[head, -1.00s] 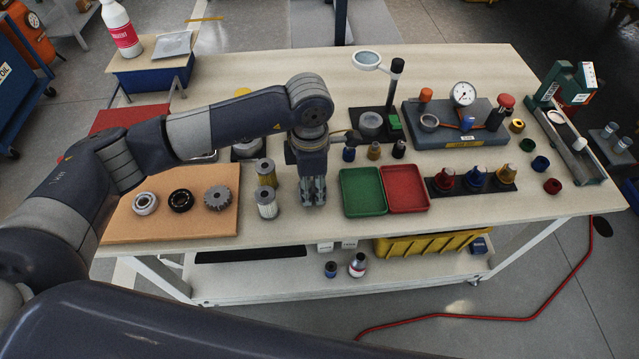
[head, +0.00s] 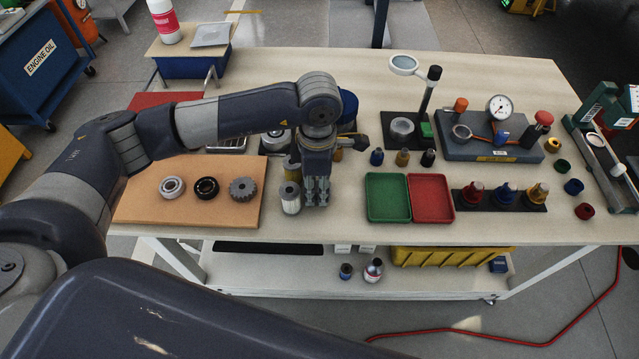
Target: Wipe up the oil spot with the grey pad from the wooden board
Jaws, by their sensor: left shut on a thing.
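My left gripper (head: 316,196) points down over the front middle of the bench, between the white filter cartridge (head: 290,198) and the green tray (head: 388,198). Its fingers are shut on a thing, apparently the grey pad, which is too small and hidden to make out. The wooden board (head: 140,207) lies at the left of the bench, with a silver bearing (head: 172,187), a black ring (head: 206,188) and a grey gear (head: 243,189) on it. No pad shows on the board. I cannot make out the oil spot. My right gripper is out of view.
The filter cartridge stands very close left of the gripper. A red tray (head: 432,199) adjoins the green one. Small bottles (head: 403,157) stand behind the trays. A magnifier stand (head: 428,95) and a gauge fixture (head: 490,145) are farther back. Bare bench top (head: 330,228) shows along the front edge.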

